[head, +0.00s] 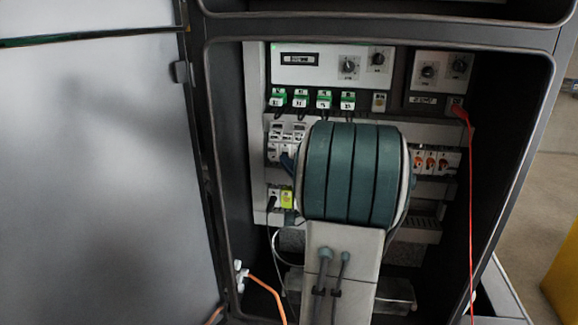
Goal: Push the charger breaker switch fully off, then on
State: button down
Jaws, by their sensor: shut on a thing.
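An open cabinet shows control gear behind my arm. A row of white breakers (273,152) sits at the left of the middle rail, and my arm hides much of that rail. A small dark blue-green part, apparently my gripper (287,162), shows at the arm's left edge in front of these breakers. It is shut at the breaker row, apparently on a breaker switch. The contact is small and mostly hidden, and I cannot read the breaker labels or the switch position.
Orange-handled breakers (430,161) sit right of my arm. Above are green terminal plugs (300,99) and control units with knobs (348,66). A red cable (471,200) hangs at the right and an orange cable (265,288) at lower left. The open door (90,200) fills the left.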

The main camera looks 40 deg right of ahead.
jog(key=shift+r, duration=0.15)
jog(key=shift+s+a+r+m+g+h+p, duration=0.15)
jog(key=shift+r+m+g+h+p, duration=0.25)
jog(key=shift+m+g+p, duration=0.5)
jog(key=r+m+g+p, duration=0.1)
jog(key=m+g+p, duration=0.1)
jog(key=shift+r+m+p, duration=0.35)
jog(key=shift+r+m, duration=0.05)
jog(key=r+m+g+p, duration=0.1)
jog(key=g+p, duration=0.1)
jog(key=p, duration=0.1)
jog(key=shift+m+y, duration=0.4)
jog(key=shift+d+m+g+p, duration=0.2)
jog(key=shift+m+g+p, duration=0.25)
jog(key=shift+p, duration=0.5)
